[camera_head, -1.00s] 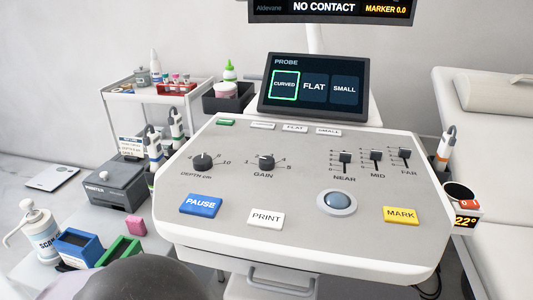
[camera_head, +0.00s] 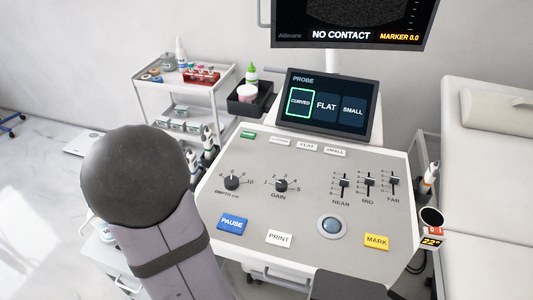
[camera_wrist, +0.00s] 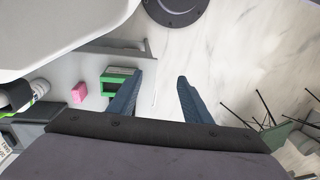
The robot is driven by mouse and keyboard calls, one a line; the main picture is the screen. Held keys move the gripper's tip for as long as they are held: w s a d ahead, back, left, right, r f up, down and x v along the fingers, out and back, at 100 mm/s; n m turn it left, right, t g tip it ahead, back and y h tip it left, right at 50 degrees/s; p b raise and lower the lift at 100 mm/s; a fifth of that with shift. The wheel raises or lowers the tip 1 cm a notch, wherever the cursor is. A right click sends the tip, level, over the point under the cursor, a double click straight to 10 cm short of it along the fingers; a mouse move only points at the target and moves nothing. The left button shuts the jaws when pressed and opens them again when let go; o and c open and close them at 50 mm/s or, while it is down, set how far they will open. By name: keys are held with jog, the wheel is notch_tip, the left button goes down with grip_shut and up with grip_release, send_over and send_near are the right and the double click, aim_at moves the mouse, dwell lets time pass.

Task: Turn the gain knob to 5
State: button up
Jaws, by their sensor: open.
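The gain knob (camera_head: 281,185) is a small black dial on the grey console panel (camera_head: 300,225), in the head view, with a printed scale around it and the word GAIN below. Its pointer is too small to read surely. The depth knob (camera_head: 232,183) is a like dial to its left. In the wrist view my gripper (camera_wrist: 158,82) is open, with two blue fingers apart and nothing between them. It points down at the floor and a shelf beside the console, away from the knob. In the head view my gripper is not seen.
My arm's dark round joint and grey link stand at the left, hiding part of the cart. The PAUSE button (camera_head: 232,223), PRINT button (camera_head: 278,238) and sliders (camera_head: 369,185) are on the panel. The wrist view shows a green bin (camera_wrist: 117,77) and a pink block (camera_wrist: 79,92).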

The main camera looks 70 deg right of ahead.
jog(key=s+d+r+p, duration=0.3)
jog(key=d+r+p, duration=0.55)
jog(key=r, duration=0.25)
notch_tip(320, 180, up, 4)
jog(key=h+p, duration=0.2)
jog(key=p, duration=0.4)
send_over(282, 183)
jog(key=shift+w, duration=0.2)
jog(key=shift+s+f, duration=0.1)
jog(key=shift+s, duration=0.15)
jog(key=shift+w+f+p, duration=0.1)
jog(key=shift+f+p, duration=1.15)
jog(key=shift+f, duration=2.35)
jog(key=c, duration=1.1)
jog(key=shift+o, duration=0.2)
